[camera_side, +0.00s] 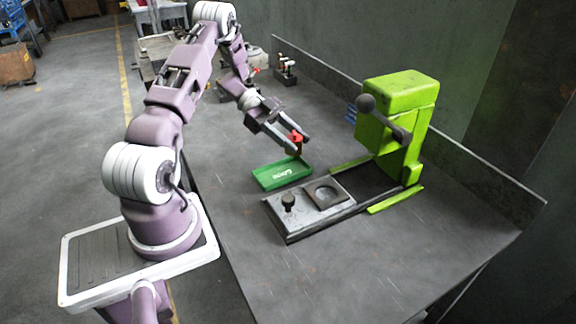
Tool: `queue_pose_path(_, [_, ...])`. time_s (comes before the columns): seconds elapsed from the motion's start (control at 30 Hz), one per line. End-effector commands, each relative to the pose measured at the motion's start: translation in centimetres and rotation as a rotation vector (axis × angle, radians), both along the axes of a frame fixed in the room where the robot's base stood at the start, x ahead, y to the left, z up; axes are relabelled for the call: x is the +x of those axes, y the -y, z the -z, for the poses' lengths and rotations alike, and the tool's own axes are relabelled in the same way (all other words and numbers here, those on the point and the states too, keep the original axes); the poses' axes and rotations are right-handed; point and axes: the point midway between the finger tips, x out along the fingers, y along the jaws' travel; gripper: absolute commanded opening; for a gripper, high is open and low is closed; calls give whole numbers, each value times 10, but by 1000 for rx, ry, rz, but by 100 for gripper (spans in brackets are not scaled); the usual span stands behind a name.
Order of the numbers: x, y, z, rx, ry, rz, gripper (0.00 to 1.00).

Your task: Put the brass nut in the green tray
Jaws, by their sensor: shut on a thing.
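My gripper (297,145) is just above the tray's far right corner, pointing down and to the right. It is shut on a small red thing (296,137) that shows between its fingers. The thing's lower end is dark and too small to make out. I cannot make out a brass nut anywhere in this view.
A bright green press (402,110) with a dark ball-ended lever stands at the right. Its grey slide plate (300,213), with a black knob and a round recess, lies in front of the tray. A small rack (285,72) stands at the back. The near bench is clear.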

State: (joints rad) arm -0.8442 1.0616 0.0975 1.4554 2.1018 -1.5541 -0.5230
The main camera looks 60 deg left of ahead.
Motion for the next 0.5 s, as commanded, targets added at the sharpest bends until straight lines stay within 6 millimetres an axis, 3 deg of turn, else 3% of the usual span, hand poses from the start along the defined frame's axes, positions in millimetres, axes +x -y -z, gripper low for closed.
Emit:
queue_pose_path(0.33, [0,0,54,-3,1,-2,0])
queue_pose_path(0.5, [1,0,60,-1,4,-2,0])
